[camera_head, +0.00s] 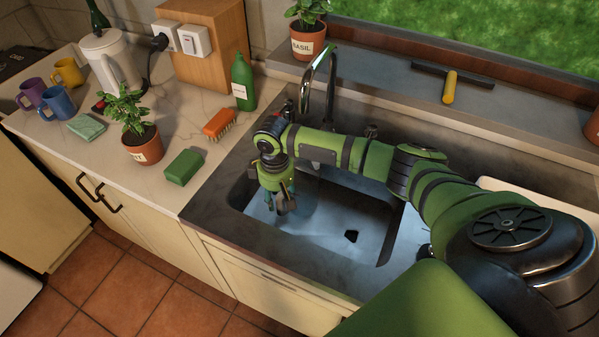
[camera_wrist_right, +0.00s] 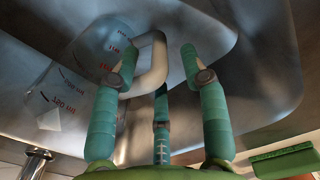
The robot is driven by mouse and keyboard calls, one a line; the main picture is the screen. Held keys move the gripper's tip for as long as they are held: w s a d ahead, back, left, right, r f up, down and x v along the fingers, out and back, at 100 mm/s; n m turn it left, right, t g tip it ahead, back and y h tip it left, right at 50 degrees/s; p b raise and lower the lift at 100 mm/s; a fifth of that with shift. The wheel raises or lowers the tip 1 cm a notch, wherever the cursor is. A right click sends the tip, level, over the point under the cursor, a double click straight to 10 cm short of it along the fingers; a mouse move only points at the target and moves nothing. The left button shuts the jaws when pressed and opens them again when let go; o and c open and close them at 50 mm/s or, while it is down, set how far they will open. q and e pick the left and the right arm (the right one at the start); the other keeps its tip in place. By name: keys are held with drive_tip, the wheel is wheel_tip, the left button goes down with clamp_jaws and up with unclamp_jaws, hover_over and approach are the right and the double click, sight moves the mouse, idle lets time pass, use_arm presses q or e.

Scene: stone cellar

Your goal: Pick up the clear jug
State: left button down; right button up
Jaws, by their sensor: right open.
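The clear jug (camera_head: 304,198) stands in the sink basin, partly hidden behind my right gripper in the head view. In the right wrist view the jug (camera_wrist_right: 88,62) is see-through with red measuring marks, and its pale handle (camera_wrist_right: 152,68) curves out toward my fingers. My right gripper (camera_head: 277,206) reaches down into the left part of the sink. In the wrist view its teal fingers (camera_wrist_right: 158,58) are spread apart, with the handle between or just beyond their tips. I cannot tell whether they touch it. My left gripper is not in view.
The sink (camera_head: 318,272) has a tall chrome tap (camera_head: 331,85) behind it. Left on the counter are a green sponge (camera_head: 184,167), an orange brush (camera_head: 219,124), a green bottle (camera_head: 243,83), a potted plant (camera_head: 143,146), several mugs and a white kettle (camera_head: 112,66).

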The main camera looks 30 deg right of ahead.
wheel_tip(320, 180, down, 3)
drive_tip(key=shift+r, duration=0.1)
drive_tip(key=shift+f, duration=0.2)
drive_tip(key=c, duration=0.9)
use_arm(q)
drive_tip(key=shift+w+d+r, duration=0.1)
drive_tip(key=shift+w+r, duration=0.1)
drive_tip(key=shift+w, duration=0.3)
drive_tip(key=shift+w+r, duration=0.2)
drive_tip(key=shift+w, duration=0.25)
use_arm(e)
drive_tip(key=shift+r, duration=0.1)
clamp_jaws()
